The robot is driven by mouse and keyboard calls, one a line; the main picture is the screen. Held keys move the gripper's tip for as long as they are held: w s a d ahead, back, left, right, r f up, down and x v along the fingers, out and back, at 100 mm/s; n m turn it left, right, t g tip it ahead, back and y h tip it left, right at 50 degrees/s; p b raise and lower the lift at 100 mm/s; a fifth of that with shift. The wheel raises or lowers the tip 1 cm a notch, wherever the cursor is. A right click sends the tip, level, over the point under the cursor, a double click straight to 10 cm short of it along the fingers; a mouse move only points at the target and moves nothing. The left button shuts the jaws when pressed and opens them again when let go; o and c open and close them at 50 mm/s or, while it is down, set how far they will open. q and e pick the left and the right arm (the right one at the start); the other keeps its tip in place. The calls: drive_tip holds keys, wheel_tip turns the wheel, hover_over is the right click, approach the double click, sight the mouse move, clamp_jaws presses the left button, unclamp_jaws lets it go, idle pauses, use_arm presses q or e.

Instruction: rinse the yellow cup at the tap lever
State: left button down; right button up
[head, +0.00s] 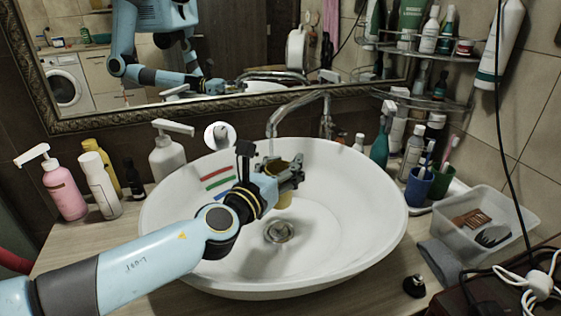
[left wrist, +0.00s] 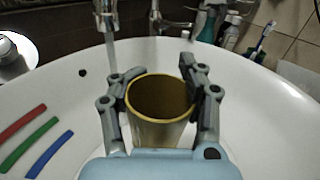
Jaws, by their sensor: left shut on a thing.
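The yellow cup (head: 284,199) is upright between the fingers of my left gripper (head: 287,172), above the white basin (head: 350,212). In the left wrist view the cup (left wrist: 158,128) shows its open mouth, with my left gripper (left wrist: 158,72) shut on its sides. The inside looks empty, though its bottom is dark. The metal tap (head: 296,99) arches over the basin from the back. Its spout (left wrist: 105,14) is beyond the cup and to its left in the wrist view. A thin pale streak below it looks like running water. My right gripper is out of view.
Red, green and blue stripes (head: 217,183) mark the basin's left wall. A pink bottle (head: 63,190) and a white dispenser (head: 167,157) stand left. A blue cup (head: 418,187) and a clear box (head: 484,222) stand right. The basin around the drain (head: 279,232) is clear.

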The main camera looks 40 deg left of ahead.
use_arm(q)
drive_tip(key=shift+s+d+r+p, duration=0.4)
drive_tip(key=shift+s+d+r, duration=0.05)
drive_tip(key=shift+r, duration=0.2)
drive_tip(key=shift+s+d+r+p, duration=0.35)
drive_tip(key=shift+s+d+r, duration=0.15)
drive_tip(key=shift+r, duration=0.2)
drive_tip(key=shift+s+d+r+p, duration=0.4)
drive_tip(key=shift+d+r, duration=0.05)
drive_tip(key=shift+r, duration=0.2)
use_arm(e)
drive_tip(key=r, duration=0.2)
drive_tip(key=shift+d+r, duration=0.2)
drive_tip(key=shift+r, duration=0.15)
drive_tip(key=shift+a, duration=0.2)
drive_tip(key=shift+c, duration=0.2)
